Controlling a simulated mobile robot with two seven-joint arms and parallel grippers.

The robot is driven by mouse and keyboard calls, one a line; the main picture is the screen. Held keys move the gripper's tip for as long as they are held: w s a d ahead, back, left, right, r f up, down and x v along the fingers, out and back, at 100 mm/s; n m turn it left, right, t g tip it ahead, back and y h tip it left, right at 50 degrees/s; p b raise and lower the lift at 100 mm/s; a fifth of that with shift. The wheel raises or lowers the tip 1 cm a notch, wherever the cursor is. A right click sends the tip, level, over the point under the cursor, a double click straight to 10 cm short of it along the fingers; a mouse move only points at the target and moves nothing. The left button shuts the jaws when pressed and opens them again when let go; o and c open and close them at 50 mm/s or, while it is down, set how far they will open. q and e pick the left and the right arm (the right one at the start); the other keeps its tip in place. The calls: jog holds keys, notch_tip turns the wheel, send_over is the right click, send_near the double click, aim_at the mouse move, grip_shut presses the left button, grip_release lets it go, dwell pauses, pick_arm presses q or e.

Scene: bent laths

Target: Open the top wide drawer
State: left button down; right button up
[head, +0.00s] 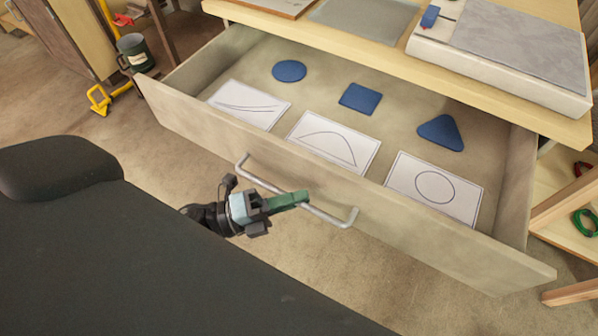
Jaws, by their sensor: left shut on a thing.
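The top wide drawer (340,194) stands pulled well out from under the wooden top, with its inside in plain view. Its silver bar handle (333,216) runs along the middle of the front panel. My left gripper (297,200) is shut on the handle near its middle. Inside the drawer lie a blue disc (289,71), a blue square (360,98) and a blue triangle (441,132). In front of them lie three white cards, with a shallow curve (249,104), an arch (334,142) and a circle (434,188). My right gripper is not in view.
The wooden top (370,42) holds a grey-topped white slab (515,50) and a flat grey sheet (365,17). A dark green mug (135,53) and a yellow stand (99,101) are at the upper left. A shelf with green rings (584,222) is at the right.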

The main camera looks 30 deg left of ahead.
pick_arm(q)
jog(key=shift+s, duration=0.55)
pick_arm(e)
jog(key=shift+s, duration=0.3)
pick_arm(q)
jog(key=c, duration=1.5)
grip_release()
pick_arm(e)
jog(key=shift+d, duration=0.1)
pick_arm(q)
jog(key=b+v, duration=0.1)
jog(key=v, duration=0.7)
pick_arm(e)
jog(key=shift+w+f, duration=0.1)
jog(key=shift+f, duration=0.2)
pick_arm(q)
jog(key=shift+r, duration=0.1)
jog(key=shift+d, duration=0.1)
